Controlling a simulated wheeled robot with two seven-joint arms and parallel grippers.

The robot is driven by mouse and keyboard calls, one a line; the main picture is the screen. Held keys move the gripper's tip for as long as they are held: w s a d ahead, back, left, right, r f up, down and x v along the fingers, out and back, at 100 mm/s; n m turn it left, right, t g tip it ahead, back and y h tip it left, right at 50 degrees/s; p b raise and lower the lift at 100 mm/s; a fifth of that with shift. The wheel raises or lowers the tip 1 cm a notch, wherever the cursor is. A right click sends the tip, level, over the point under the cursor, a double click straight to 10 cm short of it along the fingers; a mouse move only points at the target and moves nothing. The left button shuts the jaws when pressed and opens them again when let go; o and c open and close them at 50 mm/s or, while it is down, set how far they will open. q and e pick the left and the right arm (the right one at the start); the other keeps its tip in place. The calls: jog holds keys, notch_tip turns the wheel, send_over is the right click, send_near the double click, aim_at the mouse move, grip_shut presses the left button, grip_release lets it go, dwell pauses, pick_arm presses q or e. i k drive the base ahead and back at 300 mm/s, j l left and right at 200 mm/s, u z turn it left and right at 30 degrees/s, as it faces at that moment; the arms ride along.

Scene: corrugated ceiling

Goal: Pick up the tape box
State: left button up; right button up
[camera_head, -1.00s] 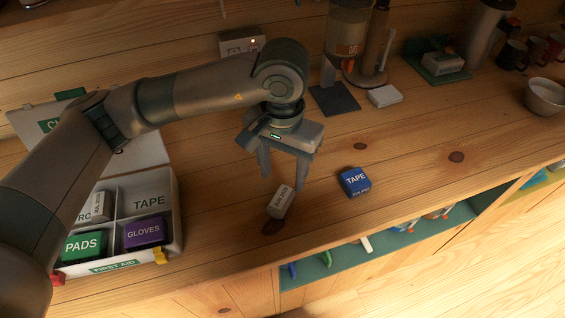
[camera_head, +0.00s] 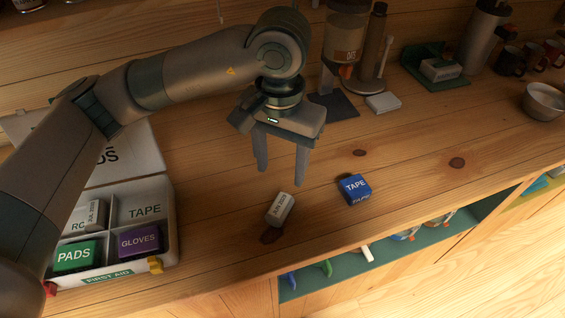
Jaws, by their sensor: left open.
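The blue tape box (camera_head: 354,188), marked TAPE, lies on the wooden counter (camera_head: 400,160) right of centre. My left gripper (camera_head: 281,178) is open and empty, fingers pointing down, to the left of the tape box and apart from it. A small white roll with a printed date (camera_head: 280,209) lies on the counter just below the gripper's fingers in the picture. The first aid box (camera_head: 172,240) stands open at left, with green pads, purple gloves and another white roll inside. Its compartment marked TAPE looks empty. My right gripper is not in view.
A white block (camera_head: 382,103), a dark dispenser stand (camera_head: 335,104) and a green tray (camera_head: 433,75) stand toward the back. A bowl (camera_head: 545,101) and mugs are at right. The counter's front edge runs below the tape box, above an open shelf (camera_head: 410,240).

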aim_at(354, 189)
jog(key=i+l+u, duration=0.1)
jog(key=l+u, duration=0.25)
jog(key=l, duration=0.8)
jog(key=l+u, duration=0.3)
jog(key=l, duration=0.8)
